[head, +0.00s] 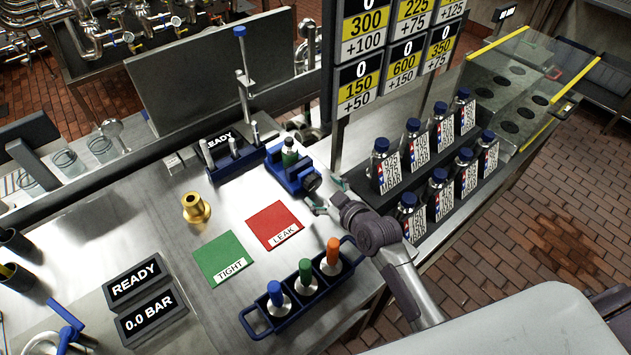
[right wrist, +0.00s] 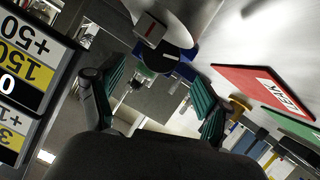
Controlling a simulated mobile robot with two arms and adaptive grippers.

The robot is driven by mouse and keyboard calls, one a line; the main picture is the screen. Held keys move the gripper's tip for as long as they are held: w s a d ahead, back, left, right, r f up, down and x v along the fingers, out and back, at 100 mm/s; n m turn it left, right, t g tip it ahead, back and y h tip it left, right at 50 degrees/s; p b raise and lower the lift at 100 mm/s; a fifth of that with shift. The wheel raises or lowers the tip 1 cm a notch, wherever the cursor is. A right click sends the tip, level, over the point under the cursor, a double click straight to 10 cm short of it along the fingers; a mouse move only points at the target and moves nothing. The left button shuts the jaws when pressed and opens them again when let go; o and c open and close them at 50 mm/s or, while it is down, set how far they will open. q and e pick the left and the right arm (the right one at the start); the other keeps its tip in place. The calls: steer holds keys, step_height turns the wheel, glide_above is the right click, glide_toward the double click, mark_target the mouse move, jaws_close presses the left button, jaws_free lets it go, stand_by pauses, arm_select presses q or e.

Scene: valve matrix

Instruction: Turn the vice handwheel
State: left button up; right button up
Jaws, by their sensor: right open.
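The blue vice (head: 283,176) stands on the steel bench behind the red LEAK mat and holds an upright part with a green body (head: 289,152). Its handwheel (head: 311,182) is at the vice's right front end, facing my right gripper. My right gripper (head: 326,195) is open and empty, just in front of the handwheel and apparently apart from it. My left gripper is not in view.
The red LEAK mat (head: 274,226) and green TIGHT mat (head: 223,259) lie flat nearby. A blue rack (head: 270,320) with several coloured-handled tools stands in front. A brass part (head: 196,208) stands left. Several labelled bottles (head: 381,166) fill a dark rack right of my arm; a price board (head: 360,85) rises behind.

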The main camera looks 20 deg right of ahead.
mark_target(315, 183)
steer(key=shift+x, duration=2.25)
steer(key=shift+c, duration=0.2)
steer(key=shift+d, duration=0.1)
steer(key=c, duration=1.1)
